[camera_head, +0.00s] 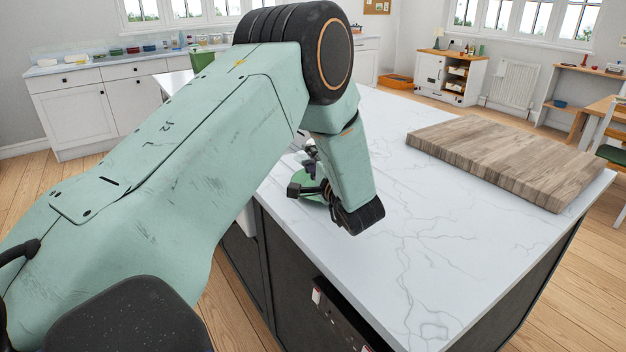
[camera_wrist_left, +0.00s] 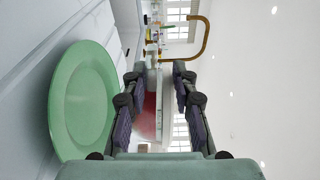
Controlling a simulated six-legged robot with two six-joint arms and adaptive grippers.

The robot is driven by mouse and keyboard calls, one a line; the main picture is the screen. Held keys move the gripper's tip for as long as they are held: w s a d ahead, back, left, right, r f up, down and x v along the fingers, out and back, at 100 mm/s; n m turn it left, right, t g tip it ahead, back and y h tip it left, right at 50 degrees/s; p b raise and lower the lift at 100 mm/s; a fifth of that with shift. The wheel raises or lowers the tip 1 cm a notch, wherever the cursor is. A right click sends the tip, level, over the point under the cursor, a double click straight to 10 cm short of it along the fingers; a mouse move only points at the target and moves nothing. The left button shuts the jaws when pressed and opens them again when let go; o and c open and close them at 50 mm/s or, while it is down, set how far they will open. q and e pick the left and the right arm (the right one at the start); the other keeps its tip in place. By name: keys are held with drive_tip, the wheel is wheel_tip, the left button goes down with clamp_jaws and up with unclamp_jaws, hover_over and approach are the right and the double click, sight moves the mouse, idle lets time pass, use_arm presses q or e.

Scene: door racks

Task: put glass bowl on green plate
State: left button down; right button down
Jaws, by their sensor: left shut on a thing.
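The green plate (camera_head: 316,198) lies on the white marble counter, partly hidden behind my left wrist in the head view. In the left wrist view the green plate (camera_wrist_left: 85,100) stands out large at the left, beside my fingers. My left gripper (camera_head: 308,175) is low over the counter by the plate. In the wrist view the fingers of my left gripper (camera_wrist_left: 158,105) are closed on a see-through, reddish-tinted thing, which seems to be the glass bowl (camera_wrist_left: 149,115). Its outline is hard to make out. The bowl appears beside the plate's edge, not resting on it. My right gripper is out of view.
A thick wooden board (camera_head: 505,158) lies at the right of the counter (camera_head: 430,240). The counter's front edge runs close below my left wrist. The marble between wrist and board is clear. A gold tap (camera_wrist_left: 200,40) shows farther off in the wrist view.

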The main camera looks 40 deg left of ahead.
use_arm(q)
drive_tip(key=shift+w+a+f, duration=0.1)
drive_tip(key=shift+a+f, duration=0.1)
drive_tip(key=shift+f, duration=0.4)
drive_tip(key=shift+w+a+f, duration=0.1)
drive_tip(key=shift+a+f, duration=0.05)
drive_tip(key=shift+f, duration=0.45)
drive_tip(key=shift+s+d+f+b, duration=0.1)
drive_tip(key=shift+d+f+b, duration=0.1)
drive_tip(key=shift+f, duration=0.45)
drive_tip(key=shift+s+d+f+b, duration=0.1)
drive_tip(key=shift+f+b, duration=0.1)
drive_tip(key=shift+f, duration=0.4)
drive_tip(key=shift+w+a+f, duration=0.1)
drive_tip(key=c, duration=1.3)
unclamp_jaws()
drive_tip(key=shift+a+f, duration=0.1)
drive_tip(key=shift+f, duration=0.05)
drive_tip(key=shift+c, duration=0.2)
drive_tip(key=shift+d, duration=0.25)
drive_tip(key=v, duration=1.1)
drive_tip(key=shift+s+d+p, duration=0.25)
drive_tip(key=shift+s+p, duration=0.1)
